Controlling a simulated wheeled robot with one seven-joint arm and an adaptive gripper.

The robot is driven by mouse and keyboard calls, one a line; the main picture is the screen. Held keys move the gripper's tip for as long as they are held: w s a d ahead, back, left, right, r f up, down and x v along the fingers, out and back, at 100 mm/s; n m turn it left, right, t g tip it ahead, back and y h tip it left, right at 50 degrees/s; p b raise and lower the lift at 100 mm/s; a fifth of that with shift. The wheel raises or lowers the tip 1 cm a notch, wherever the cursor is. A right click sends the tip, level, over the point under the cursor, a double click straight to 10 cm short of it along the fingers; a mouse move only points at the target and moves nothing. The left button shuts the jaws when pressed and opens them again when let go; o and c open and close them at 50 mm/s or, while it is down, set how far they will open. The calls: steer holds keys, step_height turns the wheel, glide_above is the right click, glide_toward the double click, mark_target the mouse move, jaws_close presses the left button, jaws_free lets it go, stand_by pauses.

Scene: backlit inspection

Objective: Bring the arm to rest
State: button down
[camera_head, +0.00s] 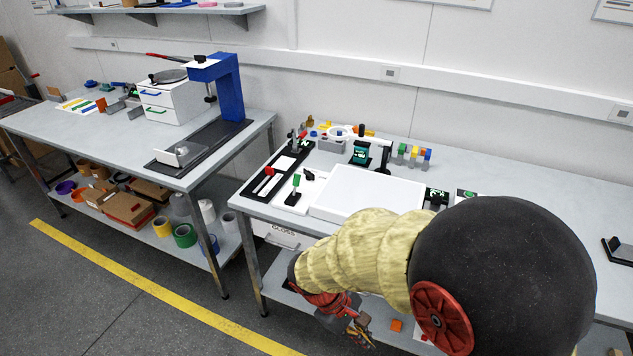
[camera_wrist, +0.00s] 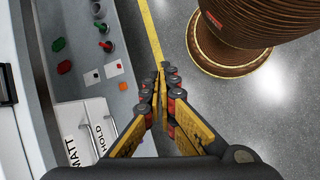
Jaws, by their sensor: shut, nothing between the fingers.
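My gripper (camera_wrist: 161,92) shows in the wrist view with its yellow and black fingers together at the tips, shut and empty. It points down past the edge of a workbench, with grey floor below it. In the head view my gripper (camera_head: 360,332) hangs low in front of the right workbench (camera_head: 245,197). My arm, in a cream sleeve, comes down from the right and bends toward the bench's front edge. A large dark round part of my arm hides much of the bench's right side.
The right bench holds a white panel (camera_head: 368,193) and small colored parts. The left bench (camera_head: 95,130) carries a blue stand (camera_head: 230,88). A yellow line (camera_head: 150,285) crosses the open floor.

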steer(key=s+d+r+m+t+y, duration=0.2)
steer(key=r+m, duration=0.1)
steer(key=r, duration=0.4)
steer(key=s+d+r+m+t+y, duration=0.1)
steer(key=s+d+r+m+t, duration=0.1)
steer(key=r, duration=0.6)
steer(key=s+d+r+m+t+y, duration=0.2)
steer(key=s+d+r+m, duration=0.1)
steer(key=r, duration=0.4)
steer(key=shift+s+d+r+m+t+y, duration=0.35)
steer(key=shift+s+m+t, duration=0.1)
steer(key=shift+m, duration=0.45)
